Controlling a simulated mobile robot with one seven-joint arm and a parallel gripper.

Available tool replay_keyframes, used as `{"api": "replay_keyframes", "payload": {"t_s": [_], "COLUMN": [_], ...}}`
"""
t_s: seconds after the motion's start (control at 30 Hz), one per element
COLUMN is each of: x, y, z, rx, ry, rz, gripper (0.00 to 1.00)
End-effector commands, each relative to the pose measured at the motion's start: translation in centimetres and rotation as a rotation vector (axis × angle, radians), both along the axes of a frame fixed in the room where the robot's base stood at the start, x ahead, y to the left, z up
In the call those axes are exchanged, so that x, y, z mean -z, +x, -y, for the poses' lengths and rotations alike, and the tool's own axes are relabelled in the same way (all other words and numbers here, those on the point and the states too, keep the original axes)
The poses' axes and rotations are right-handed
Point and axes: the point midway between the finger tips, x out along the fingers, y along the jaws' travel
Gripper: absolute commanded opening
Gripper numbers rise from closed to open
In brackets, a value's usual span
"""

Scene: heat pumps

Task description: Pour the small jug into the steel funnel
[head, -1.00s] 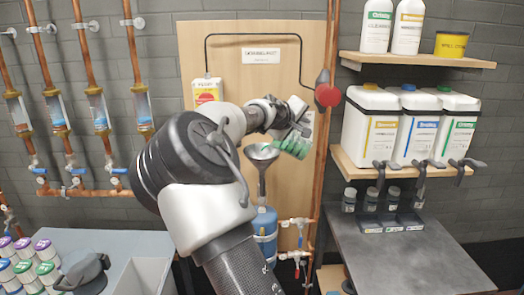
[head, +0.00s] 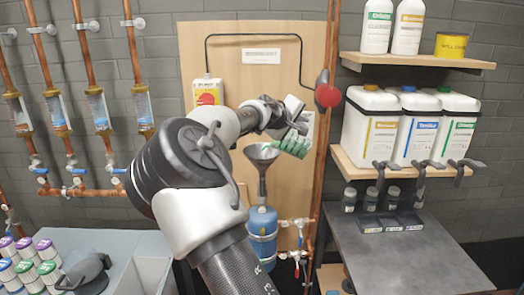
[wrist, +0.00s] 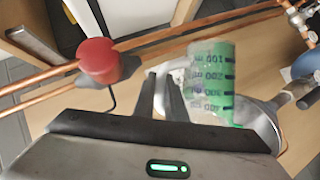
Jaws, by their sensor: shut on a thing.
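The small jug (head: 292,143) is clear with a green lower part or green liquid and dark volume marks. It is tilted beside and partly over the right rim of the steel funnel (head: 262,153). In the wrist view the jug (wrist: 212,82) hangs right of my fingers, and the funnel (wrist: 264,122) is partly hidden behind it. My gripper (wrist: 163,92) is shut on the jug's pale handle; it also shows in the head view (head: 287,118). I cannot make out a stream of liquid.
A red knob (head: 327,95) and a vertical copper pipe (head: 323,150) are close right of my gripper. Shelves with white canisters (head: 371,130) are further right. The grey bench (head: 410,260) is mostly clear.

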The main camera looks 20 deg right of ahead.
Motion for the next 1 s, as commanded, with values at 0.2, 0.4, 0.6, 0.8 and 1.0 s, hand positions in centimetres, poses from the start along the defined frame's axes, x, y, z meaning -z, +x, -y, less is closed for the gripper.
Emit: {"api": "replay_keyframes", "payload": {"t_s": [0.2,0.4,0.6,0.8,1.0], "x": [-0.29,-0.42,-0.53,-0.63,-0.72], "y": [0.10,0.15,0.21,0.27,0.34], "z": [-0.11,-0.20,-0.28,-0.37,-0.49], "rx": [-0.001,0.000,-0.001,-0.001,-0.001], "ry": [-0.013,-0.022,-0.032,-0.041,-0.050], "rz": [-0.006,-0.012,-0.019,-0.025,-0.031], "gripper": [0.00,0.00,0.00,0.00,0.00]}}
